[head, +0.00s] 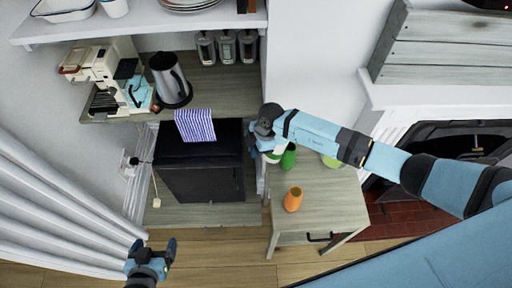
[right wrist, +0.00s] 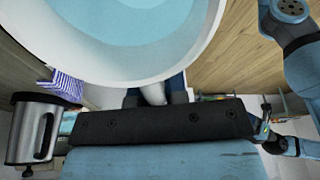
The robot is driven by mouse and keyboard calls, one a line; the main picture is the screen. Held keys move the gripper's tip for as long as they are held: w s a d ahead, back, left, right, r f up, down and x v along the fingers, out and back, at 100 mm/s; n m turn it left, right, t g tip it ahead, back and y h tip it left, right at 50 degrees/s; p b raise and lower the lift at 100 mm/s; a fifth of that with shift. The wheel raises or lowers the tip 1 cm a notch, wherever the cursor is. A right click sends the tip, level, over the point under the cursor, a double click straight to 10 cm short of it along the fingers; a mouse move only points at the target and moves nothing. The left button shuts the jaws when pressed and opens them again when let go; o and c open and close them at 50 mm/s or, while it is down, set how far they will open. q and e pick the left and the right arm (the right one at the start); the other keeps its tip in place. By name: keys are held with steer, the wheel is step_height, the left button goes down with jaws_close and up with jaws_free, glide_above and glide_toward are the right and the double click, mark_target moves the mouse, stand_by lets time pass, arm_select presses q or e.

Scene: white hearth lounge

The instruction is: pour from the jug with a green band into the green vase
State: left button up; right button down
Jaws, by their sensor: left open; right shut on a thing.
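My right gripper (head: 268,148) is shut on the handle of a white jug (head: 280,150). Most of the jug is hidden by the gripper and arm; a bit of its green band shows. In the right wrist view the jug's wide white rim (right wrist: 130,74) fills the top, with light blue inside, and the fingers (right wrist: 154,97) close on its handle. The green vase (head: 289,157) stands on the small wooden table, just right of the jug in the head view. My left gripper (head: 152,252) is open and empty, low at the left over the floor.
An orange vase (head: 293,199) stands nearer the front of the small table (head: 333,203). A light green item (head: 331,161) is partly behind my right arm. A black cabinet (head: 205,172) with a striped cloth (head: 195,125) stands left of the table. A kettle (head: 170,80) sits on the counter.

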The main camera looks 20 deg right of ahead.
steer(key=shift+f+y, duration=0.5)
steer(key=shift+f, duration=0.6)
steer(key=shift+a+r+y, duration=0.1)
steer(key=shift+r+y, duration=0.3)
steer(key=shift+r, duration=0.2)
steer(key=shift+r+y, duration=0.4)
steer(key=shift+r, duration=0.2)
steer(key=shift+r+y, duration=0.3)
steer(key=shift+y, duration=0.2)
stand_by(0.5)
steer(key=shift+d+r+y, duration=0.25)
steer(key=shift+r+y, duration=0.05)
steer(key=shift+r, duration=0.05)
